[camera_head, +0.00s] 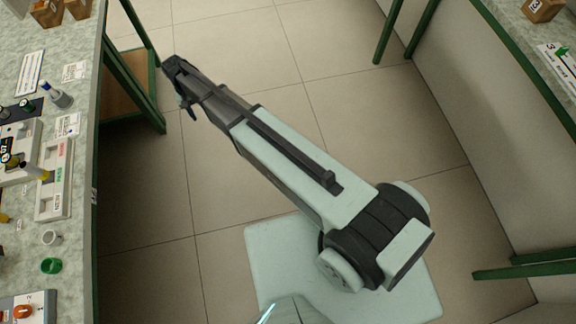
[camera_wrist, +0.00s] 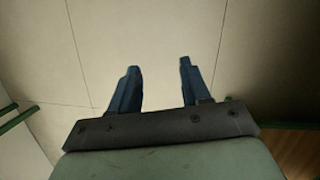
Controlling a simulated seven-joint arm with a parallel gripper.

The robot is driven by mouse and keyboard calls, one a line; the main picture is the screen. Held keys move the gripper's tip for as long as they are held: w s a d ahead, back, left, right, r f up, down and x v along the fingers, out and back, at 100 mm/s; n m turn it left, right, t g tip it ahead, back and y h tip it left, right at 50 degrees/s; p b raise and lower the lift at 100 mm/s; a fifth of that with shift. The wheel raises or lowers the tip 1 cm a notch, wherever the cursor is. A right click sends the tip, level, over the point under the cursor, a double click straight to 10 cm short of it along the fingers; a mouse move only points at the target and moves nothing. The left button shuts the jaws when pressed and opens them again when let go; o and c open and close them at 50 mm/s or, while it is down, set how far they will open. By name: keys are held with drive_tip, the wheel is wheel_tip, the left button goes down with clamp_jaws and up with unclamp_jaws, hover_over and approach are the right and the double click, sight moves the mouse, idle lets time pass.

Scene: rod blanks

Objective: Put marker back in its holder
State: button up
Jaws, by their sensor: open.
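My gripper (camera_head: 180,82) hangs over the open floor, to the right of the left bench. In the wrist view my gripper (camera_wrist: 159,68) has its two fingers apart with only bare floor between them. A pen-like thing with a blue end (camera_head: 47,87) leans by a small grey cup (camera_head: 63,100) on the left bench; it may be the marker, but I cannot tell whether it is inside the cup.
The left bench (camera_head: 85,190) holds a light tray (camera_head: 54,200) with colored labels, paper cards and devices. Wooden blocks (camera_head: 47,13) sit at its far end. Another bench (camera_head: 515,60) stands at right. The tiled floor (camera_head: 250,60) between is clear.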

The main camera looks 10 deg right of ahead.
drive_tip(key=s+d+f+m+g, duration=0.1)
drive_tip(key=s+d+f, duration=0.5)
drive_tip(key=s+d, duration=0.4)
drive_tip(key=s+d+f+g, duration=0.1)
drive_tip(key=s+d+f, duration=0.65)
drive_tip(key=d, duration=0.35)
drive_tip(key=s+d+f+g, duration=0.1)
drive_tip(key=s+d, duration=0.5)
drive_tip(key=s, duration=0.6)
drive_tip(key=s+d+m+g+y, duration=0.1)
drive_tip(key=s+d, duration=0.4)
drive_tip(key=s, duration=0.7)
drive_tip(key=shift+s+d+f, duration=0.25)
drive_tip(key=shift+d+f, duration=0.1)
